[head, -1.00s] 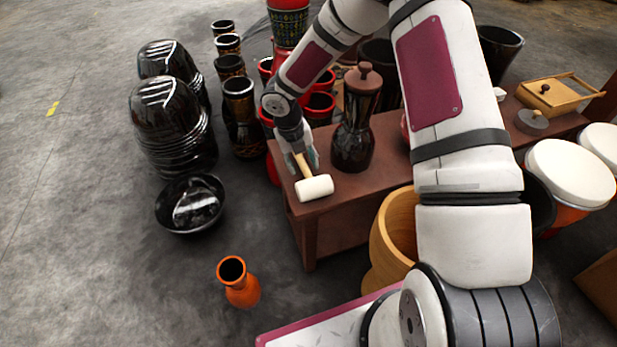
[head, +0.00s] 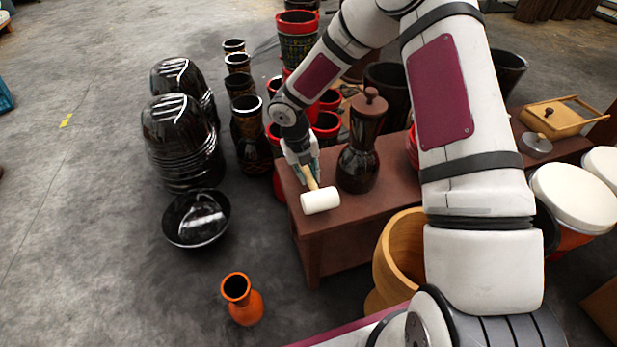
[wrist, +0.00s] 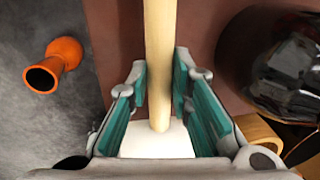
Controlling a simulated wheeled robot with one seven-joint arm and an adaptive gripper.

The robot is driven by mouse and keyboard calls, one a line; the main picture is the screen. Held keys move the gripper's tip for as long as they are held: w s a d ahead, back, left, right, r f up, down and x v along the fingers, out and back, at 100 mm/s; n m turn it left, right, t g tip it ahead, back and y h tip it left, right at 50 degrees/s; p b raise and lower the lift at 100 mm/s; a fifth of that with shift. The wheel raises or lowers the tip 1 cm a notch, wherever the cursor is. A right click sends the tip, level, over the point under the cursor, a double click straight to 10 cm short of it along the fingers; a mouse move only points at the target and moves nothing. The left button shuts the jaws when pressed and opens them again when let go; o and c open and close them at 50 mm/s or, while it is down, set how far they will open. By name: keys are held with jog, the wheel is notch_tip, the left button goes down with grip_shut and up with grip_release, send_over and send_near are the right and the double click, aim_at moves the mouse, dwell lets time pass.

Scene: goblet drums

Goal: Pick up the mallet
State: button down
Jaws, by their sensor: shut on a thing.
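The mallet has a white cylindrical head (head: 320,201) and a pale wooden handle (head: 308,178). It is at the near left end of the brown table (head: 345,222). My gripper (head: 304,168) is shut on the handle, close above the head in the head view. In the wrist view the handle (wrist: 158,60) runs between the green finger pads of my gripper (wrist: 160,95), and the white head (wrist: 157,141) shows between the fingers. I cannot tell whether the mallet touches the table.
A dark jar with a knobbed lid (head: 360,150) stands close right of my gripper. Red and black drums stand behind the table. A black bowl (head: 196,218) and an orange vase (head: 242,300) are on the floor at left. A wooden drum (head: 395,255) stands in front.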

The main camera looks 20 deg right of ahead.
aim_at(317, 200)
jog(key=s+a+r+p, duration=0.1)
jog(key=s+a, duration=0.1)
jog(key=s, duration=1.4)
jog(key=shift+r+p, duration=0.25)
jog(key=shift+p, duration=0.05)
jog(key=shift+d, duration=0.1)
